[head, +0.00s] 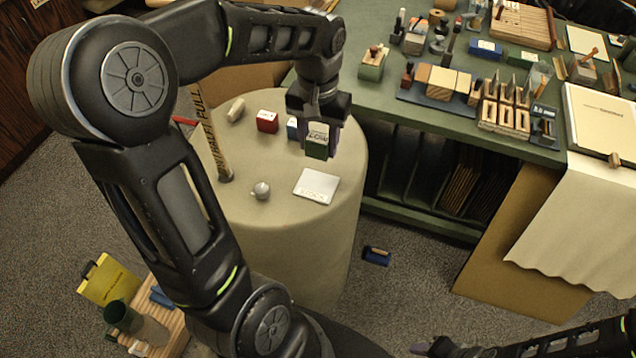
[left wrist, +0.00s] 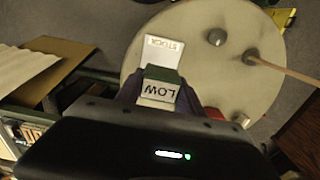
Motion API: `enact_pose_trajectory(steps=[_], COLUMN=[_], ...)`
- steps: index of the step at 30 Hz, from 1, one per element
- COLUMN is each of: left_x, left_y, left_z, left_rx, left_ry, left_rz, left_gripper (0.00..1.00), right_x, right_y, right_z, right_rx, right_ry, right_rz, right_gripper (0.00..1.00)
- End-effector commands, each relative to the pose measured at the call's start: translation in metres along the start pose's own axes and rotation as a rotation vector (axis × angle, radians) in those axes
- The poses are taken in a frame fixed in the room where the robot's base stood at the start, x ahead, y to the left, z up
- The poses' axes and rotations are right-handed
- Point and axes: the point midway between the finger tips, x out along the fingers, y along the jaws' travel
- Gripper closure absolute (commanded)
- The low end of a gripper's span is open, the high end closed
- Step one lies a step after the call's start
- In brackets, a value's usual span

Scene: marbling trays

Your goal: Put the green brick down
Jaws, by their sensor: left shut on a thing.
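I cannot tell how far the brick is above the tabletop. My right gripper (head: 450,346) is partly in view at the bottom edge, dark and unclear.
A crowded green workbench (head: 450,135) stands right. A blue block (head: 377,256) lies on the floor.

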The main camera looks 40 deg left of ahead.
Motion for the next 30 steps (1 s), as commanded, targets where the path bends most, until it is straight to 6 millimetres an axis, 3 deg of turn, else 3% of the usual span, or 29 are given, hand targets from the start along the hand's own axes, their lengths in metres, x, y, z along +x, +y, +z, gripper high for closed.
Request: enact_pose_trajectory(steps=[8, 18, 30], left_x=[0.008, 0.060, 0.069], left_y=[0.000, 0.000, 0.000], left_z=[0.001, 0.000, 0.000], left_rx=[0.001, 0.001, 0.002], left_ry=[-0.004, -0.002, -0.002], left_rz=[-0.001, 0.000, -0.001], left_gripper=[0.95, 0.95, 0.95], right_x=[-0.002, -0.007, -0.008], right_y=[-0.001, -0.002, -0.002], right_z=[0.000, 0.001, 0.002], right_rx=[0.000, 0.002, 0.002], right_ry=[-0.001, -0.003, -0.003], right_rz=[0.000, 0.002, 0.003], right_gripper=[0.60, 0.60, 0.60])
